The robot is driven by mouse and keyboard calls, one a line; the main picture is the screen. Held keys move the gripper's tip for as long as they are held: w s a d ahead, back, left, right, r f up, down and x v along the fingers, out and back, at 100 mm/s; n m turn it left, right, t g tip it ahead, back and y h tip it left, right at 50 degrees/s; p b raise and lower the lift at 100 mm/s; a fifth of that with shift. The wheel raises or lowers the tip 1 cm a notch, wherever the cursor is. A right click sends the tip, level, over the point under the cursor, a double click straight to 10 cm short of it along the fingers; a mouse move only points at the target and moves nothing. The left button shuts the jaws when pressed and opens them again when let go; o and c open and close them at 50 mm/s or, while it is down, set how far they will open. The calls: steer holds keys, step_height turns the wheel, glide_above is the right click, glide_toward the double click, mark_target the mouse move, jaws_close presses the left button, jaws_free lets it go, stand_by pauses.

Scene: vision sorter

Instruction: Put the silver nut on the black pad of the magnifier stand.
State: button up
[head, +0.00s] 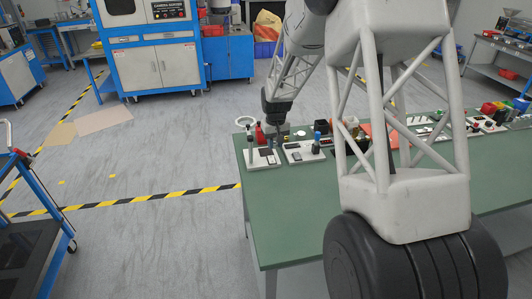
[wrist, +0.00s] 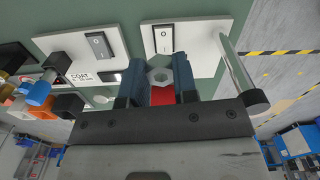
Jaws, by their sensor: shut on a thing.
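The silver nut (wrist: 160,76) is between the two fingertips of my gripper (wrist: 162,82) in the wrist view, and the gripper is shut on it. A white base plate (wrist: 205,48), apparently the magnifier stand, is just beyond the fingertips; it carries a rocker switch and a slanting metal post (wrist: 235,62). In the head view my gripper (head: 277,133) is above or close to the leftmost white plate (head: 252,160), with a dark patch (head: 266,152) on it. I cannot tell whether this patch is the black pad. The nut is too small to make out there.
A white ring (head: 245,121) and a red item (head: 260,134) are close to my gripper. A second white plate (head: 302,156) with small devices stands to the right. The green table (head: 290,200) is clear in front of the plates. Several coloured parts crowd the wrist view's left.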

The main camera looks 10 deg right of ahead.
steer(key=shift+s+a+f+n, duration=0.1)
steer(key=shift+s+a+n, duration=0.1)
steer(key=shift+s+n, duration=0.5)
steer(key=shift+s+a+f+n, duration=0.15)
steer(key=shift+s+n, duration=0.3)
steer(key=shift+s, duration=0.5)
steer(key=shift+s+a+r+n, duration=0.1)
steer(key=shift+s+a+n, duration=0.15)
steer(key=shift+s+n, duration=0.45)
steer(key=shift+f, duration=0.1)
glide_above(267, 152)
steer(key=s, duration=0.3)
steer(key=shift+s+a+f, duration=0.1)
steer(key=shift+f, duration=2.65)
steer(key=shift+w+f, duration=0.55)
steer(key=shift+w, duration=0.15)
steer(key=shift+w+f, duration=0.5)
steer(key=shift+w, duration=0.2)
steer(key=shift+w+f, duration=0.15)
steer(key=shift+f, duration=0.15)
